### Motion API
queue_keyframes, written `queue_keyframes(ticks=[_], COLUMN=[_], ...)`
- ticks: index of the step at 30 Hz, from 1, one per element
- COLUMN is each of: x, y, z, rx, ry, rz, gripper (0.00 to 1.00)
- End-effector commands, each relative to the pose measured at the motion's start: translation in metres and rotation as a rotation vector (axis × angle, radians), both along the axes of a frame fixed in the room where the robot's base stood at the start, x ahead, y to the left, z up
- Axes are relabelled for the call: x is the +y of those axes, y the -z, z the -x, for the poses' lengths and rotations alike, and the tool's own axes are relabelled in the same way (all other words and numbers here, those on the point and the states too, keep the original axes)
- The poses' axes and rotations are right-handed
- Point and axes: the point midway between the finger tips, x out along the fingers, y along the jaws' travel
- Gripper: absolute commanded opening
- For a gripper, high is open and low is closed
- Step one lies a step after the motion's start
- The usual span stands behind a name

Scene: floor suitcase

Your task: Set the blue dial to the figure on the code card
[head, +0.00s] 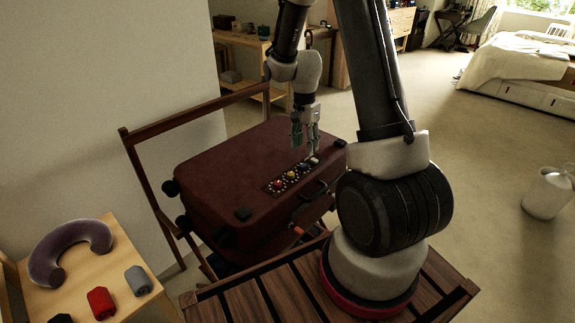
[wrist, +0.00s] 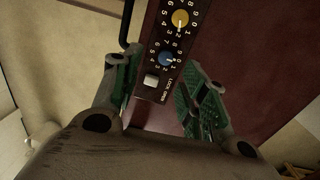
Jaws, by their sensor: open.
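The maroon suitcase (head: 235,165) lies flat on a wooden rack, with a black dial panel on its top near the handle. The blue dial (wrist: 166,58) sits on that panel between a yellow dial (wrist: 180,19) and a pale lock slider (wrist: 151,81). Its white mark points to the right side, near small figures I cannot read for certain. The blue dial also shows small in the head view (head: 305,167). My gripper (head: 306,150) is open above the panel; in the wrist view its green-padded fingers (wrist: 161,62) stand either side of the blue dial, empty. I cannot make out a code card.
A dark handle (head: 314,190) stands beside the panel, with an orange item (head: 298,231) below it. A wooden bench (head: 85,285) with a neck pillow (head: 70,250) and rolled items is at lower left. A white bin (head: 547,192) stands right; the floor between is clear.

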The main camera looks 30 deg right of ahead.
Motion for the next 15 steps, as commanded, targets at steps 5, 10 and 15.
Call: queue_keyframes(ticks=[5, 10, 15], x=[-0.001, -0.001, -0.001], y=[0.0, 0.005, 0.031], z=[-0.008, -0.008, -0.006], rx=[-0.031, -0.034, -0.031], ry=[0.132, 0.19, 0.192], rz=[0.011, 0.014, 0.014], gripper=[0.43, 0.43, 0.43])
